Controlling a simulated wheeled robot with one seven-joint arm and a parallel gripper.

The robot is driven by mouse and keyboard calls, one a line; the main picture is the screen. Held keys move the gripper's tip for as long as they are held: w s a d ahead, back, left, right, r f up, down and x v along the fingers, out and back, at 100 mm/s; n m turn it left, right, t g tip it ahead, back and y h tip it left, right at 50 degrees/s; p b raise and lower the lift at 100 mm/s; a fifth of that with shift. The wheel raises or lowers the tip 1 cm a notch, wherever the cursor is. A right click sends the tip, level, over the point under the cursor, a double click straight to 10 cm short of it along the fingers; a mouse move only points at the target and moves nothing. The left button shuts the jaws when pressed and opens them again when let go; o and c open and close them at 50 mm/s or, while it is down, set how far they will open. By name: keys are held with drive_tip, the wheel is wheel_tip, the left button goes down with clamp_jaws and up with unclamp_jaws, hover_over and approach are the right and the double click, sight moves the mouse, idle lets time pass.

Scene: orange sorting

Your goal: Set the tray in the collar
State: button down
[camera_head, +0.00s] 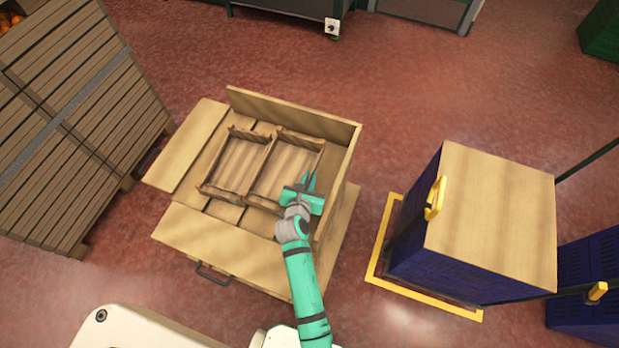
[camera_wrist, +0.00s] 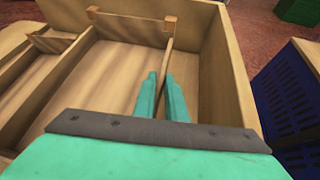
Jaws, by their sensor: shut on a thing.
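The tray (camera_head: 268,160) is a shallow wooden one, split by a divider into two empty compartments. It is within the wooden collar (camera_head: 340,190), near its back and right walls; I cannot tell whether it rests on the boards. The collar's back and right walls stand upright, while panels at its left and front look folded down flat. My gripper (camera_head: 308,184) is at the tray's right side, shut on its right wall. In the wrist view, the fingers (camera_wrist: 162,82) straddle the tray's right wall (camera_wrist: 168,50), with a gap to the collar wall (camera_wrist: 205,80).
A slatted wooden crate (camera_head: 75,110) with oranges stands at the left. A blue crate stack (camera_head: 415,245) with a wooden lid (camera_head: 490,215) and yellow handle stands at the right on a yellow frame (camera_head: 378,260). The red floor behind the collar is clear.

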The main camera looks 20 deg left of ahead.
drive_tip(key=shift+f, duration=0.6)
drive_tip(key=c, duration=1.8)
unclamp_jaws()
drive_tip(key=shift+r, duration=0.5)
drive_tip(key=v, duration=1.2)
drive_tip(key=shift+s+r, duration=0.1)
